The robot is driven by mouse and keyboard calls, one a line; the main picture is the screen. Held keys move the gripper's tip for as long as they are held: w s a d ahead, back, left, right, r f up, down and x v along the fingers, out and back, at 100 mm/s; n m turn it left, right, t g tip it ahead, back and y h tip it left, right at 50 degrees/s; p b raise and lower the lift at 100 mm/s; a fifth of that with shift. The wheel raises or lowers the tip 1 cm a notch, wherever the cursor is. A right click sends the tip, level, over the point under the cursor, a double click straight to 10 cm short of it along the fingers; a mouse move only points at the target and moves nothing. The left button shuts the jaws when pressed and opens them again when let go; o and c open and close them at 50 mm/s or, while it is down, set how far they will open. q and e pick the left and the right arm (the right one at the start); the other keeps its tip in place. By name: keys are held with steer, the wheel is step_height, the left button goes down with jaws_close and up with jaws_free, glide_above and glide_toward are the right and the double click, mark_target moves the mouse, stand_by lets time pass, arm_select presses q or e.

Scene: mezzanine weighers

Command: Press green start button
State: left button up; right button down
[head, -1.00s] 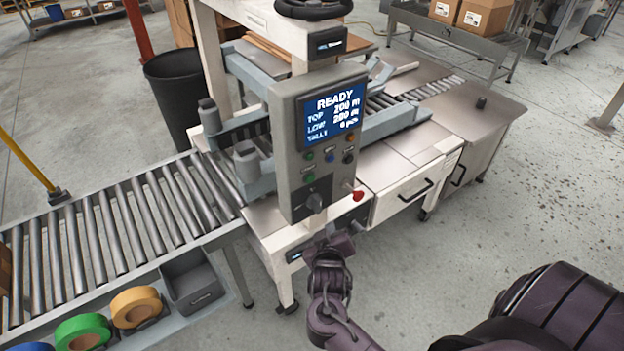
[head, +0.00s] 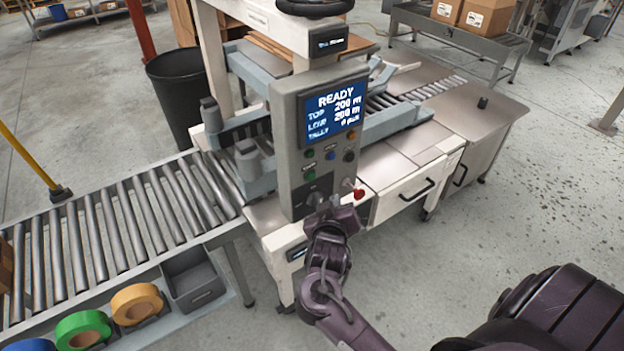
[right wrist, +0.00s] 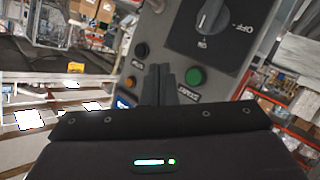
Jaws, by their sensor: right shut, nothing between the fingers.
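The green start button (head: 309,153) is on the front of the grey control panel (head: 285,165), below the screen that reads READY. In the right wrist view, the green button (right wrist: 195,77) has a label reading START beside it, and the picture is turned upside down. My right gripper (head: 327,206) is shut and empty, in front of the panel's lower part near the dark rotary knob (head: 313,200), below the button. In the right wrist view its dark fingers (right wrist: 163,74) appear just left of the green button; contact cannot be told. My left gripper is out of view.
A blue button (head: 330,155), a black button (head: 349,156) and an orange button (head: 351,135) sit close to the green one. A roller conveyor (head: 120,225) runs left.

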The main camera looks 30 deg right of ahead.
mark_target(311, 177)
steer(key=w+b, duration=0.1)
steer(key=w, duration=0.5)
steer(key=shift+w+a, duration=0.25)
steer(key=shift+w, duration=0.05)
stand_by(1.8)
steer(key=shift+w, duration=0.4)
steer(key=shift+w, duration=0.4)
stand_by(0.5)
stand_by(0.3)
steer(key=shift+s+p, duration=0.85)
